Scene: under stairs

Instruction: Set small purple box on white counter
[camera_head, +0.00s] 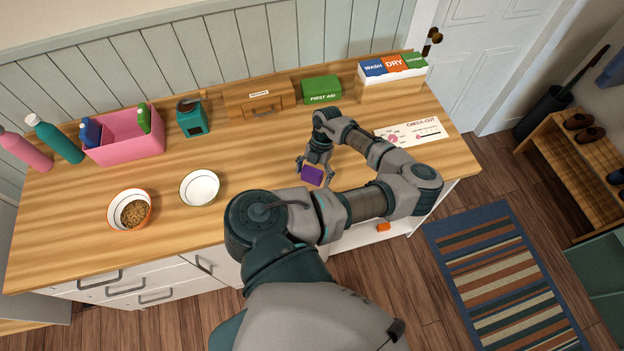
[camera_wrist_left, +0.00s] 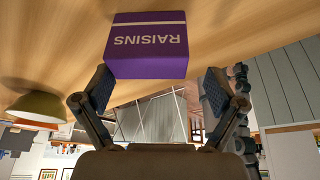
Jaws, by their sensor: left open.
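The small purple box (camera_head: 312,175) is on or just above the wood-topped counter with white drawer fronts (camera_head: 250,150), near its front edge. I cannot tell for sure that it touches the top. In the left wrist view the box (camera_wrist_left: 147,45) shows upside-down "RAISINS" lettering on its face. My left gripper (camera_head: 315,172) reaches down at the box. In the left wrist view its fingers (camera_wrist_left: 160,82) are spread, with the box at the fingertips and a gap beside the right finger. My right gripper is not in view.
A white bowl (camera_head: 200,188), a bowl of brown bits (camera_head: 130,209), a pink bin (camera_head: 128,139) and a teal device (camera_head: 193,118) stand to the left. A green first aid box (camera_head: 321,90) is at the back. A checkout sheet (camera_head: 410,132) lies to the right.

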